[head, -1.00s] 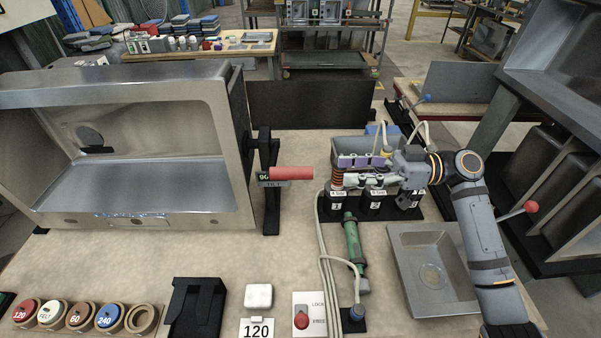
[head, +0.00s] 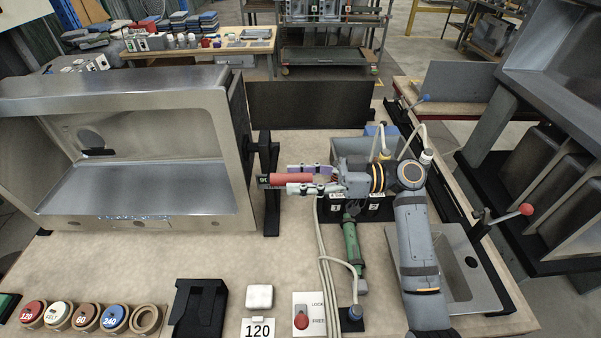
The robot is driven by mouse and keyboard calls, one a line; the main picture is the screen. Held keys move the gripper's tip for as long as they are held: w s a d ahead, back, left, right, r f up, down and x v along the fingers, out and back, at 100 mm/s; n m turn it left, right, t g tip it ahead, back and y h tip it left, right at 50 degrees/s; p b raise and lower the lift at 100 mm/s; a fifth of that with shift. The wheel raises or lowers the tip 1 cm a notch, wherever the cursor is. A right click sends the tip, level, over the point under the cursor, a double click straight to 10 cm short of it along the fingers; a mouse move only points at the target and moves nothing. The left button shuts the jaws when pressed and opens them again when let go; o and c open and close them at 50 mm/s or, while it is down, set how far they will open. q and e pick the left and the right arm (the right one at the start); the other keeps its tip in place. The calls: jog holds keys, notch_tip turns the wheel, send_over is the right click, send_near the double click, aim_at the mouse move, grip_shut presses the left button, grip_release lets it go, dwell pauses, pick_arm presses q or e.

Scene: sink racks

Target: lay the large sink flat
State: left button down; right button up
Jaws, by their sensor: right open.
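The large steel sink (head: 140,188) stands on its side at the left, its open bowl facing me. It is carried by a dark pivot stand (head: 268,205) at its right side. A red handle (head: 290,179) sticks out to the right from a plate marked 90 on that stand. My right gripper (head: 300,179) is open, with one finger above and one below the handle. Contact between the fingers and the handle cannot be told. My left gripper is not in view.
A LOCK/FREE panel (head: 314,303) with a red knob (head: 302,321) lies at the front, near a 120 card (head: 258,330). Numbered discs (head: 115,316) sit front left. A small sink (head: 455,245) lies right, partly behind my arm.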

jog(key=shift+f, duration=0.1)
jog(key=shift+c, duration=0.2)
grip_shut()
jog(key=shift+w, duration=0.1)
